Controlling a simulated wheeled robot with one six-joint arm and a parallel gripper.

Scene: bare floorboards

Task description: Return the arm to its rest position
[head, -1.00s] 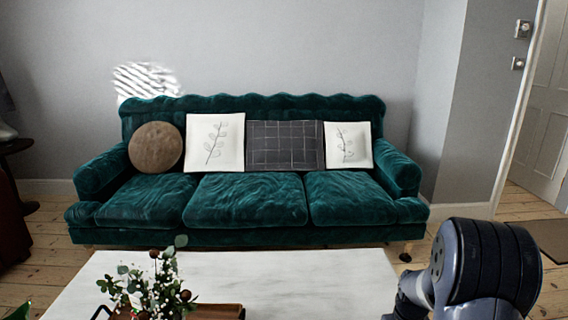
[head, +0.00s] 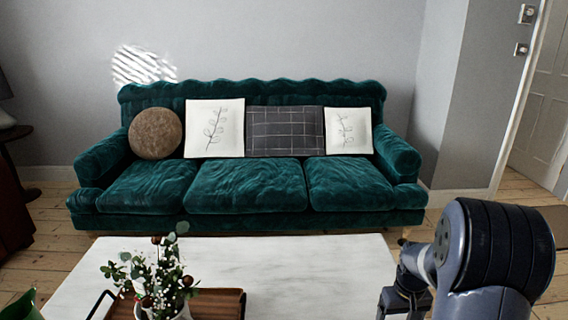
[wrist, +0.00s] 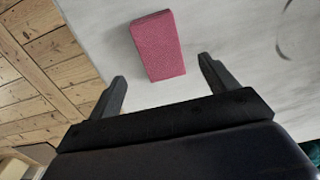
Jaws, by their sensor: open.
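My gripper (wrist: 162,88) shows in the wrist view with its two dark fingers spread wide apart and nothing between them. Beyond the fingertips, a pink-red block (wrist: 157,45) lies on the pale table top (wrist: 230,40), apart from the gripper. In the head view my arm is folded at the lower right, beside the right end of the white table (head: 330,265).
A wooden tray (head: 218,303) and a vase of flowers (head: 165,275) stand on the table's front left. A green sofa (head: 245,190) with several cushions stands behind the table. Floorboards (head: 420,225) show between sofa and table on the right.

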